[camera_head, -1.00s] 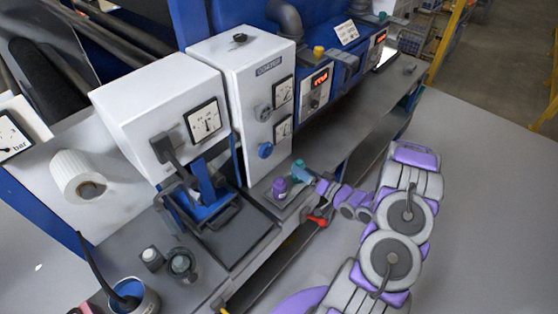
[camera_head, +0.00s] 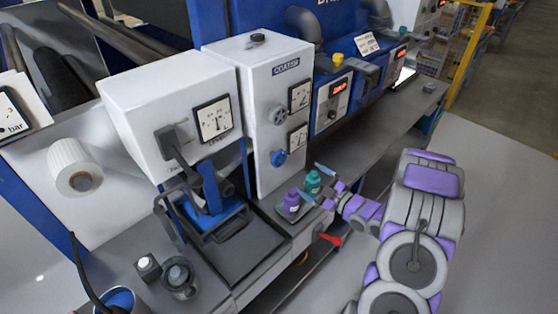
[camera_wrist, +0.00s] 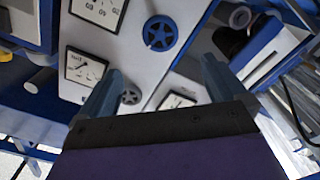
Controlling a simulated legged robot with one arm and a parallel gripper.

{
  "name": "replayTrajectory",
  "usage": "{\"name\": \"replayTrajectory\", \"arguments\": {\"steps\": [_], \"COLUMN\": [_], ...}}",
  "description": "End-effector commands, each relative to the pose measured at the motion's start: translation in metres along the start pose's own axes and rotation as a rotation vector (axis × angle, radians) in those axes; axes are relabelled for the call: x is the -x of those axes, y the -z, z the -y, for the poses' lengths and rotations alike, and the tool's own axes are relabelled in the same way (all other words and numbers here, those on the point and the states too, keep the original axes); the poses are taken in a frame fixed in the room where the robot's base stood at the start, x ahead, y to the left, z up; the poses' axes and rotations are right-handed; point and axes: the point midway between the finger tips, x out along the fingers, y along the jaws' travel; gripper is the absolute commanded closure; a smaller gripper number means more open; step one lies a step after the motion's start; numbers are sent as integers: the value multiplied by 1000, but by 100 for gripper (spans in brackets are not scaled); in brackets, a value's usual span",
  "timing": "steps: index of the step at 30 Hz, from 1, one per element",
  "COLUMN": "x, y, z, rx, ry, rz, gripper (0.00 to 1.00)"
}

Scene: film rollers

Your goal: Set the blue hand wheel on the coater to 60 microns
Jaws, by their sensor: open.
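The coater (camera_head: 262,80) is a tall white cabinet with a label near its top. The blue hand wheel (camera_head: 279,158) is low on its front, left of the lower dial (camera_head: 298,139). The wheel also shows in the wrist view (camera_wrist: 160,33), where the picture is turned over, with its dial (camera_wrist: 100,10) partly cut off. My gripper (camera_head: 316,183) is open and empty, in front of the cabinet, right of and below the wheel in the head view. In the wrist view its fingers (camera_wrist: 160,88) are spread apart, clear of the wheel. The lower dial's needle is too small to read.
A grey wheel (camera_head: 278,115) and upper dial (camera_head: 300,95) sit above the blue wheel. A purple bottle (camera_head: 291,203) and a teal bottle (camera_head: 313,182) stand on the bench close to my gripper. A red handle (camera_head: 331,239) juts from the bench front. A white box (camera_head: 175,95) is left.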

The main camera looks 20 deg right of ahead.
Motion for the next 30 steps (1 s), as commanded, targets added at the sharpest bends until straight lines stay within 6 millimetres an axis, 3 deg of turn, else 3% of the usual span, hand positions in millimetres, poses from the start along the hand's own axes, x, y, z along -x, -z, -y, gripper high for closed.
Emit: {"name": "replayTrajectory", "arguments": {"steps": [21,30], "x": [-116,-150], "y": [0,0], "z": [2,0], "rx": [-1,-1], "ry": [2,1], "rz": [-3,0], "gripper": [2,2]}}
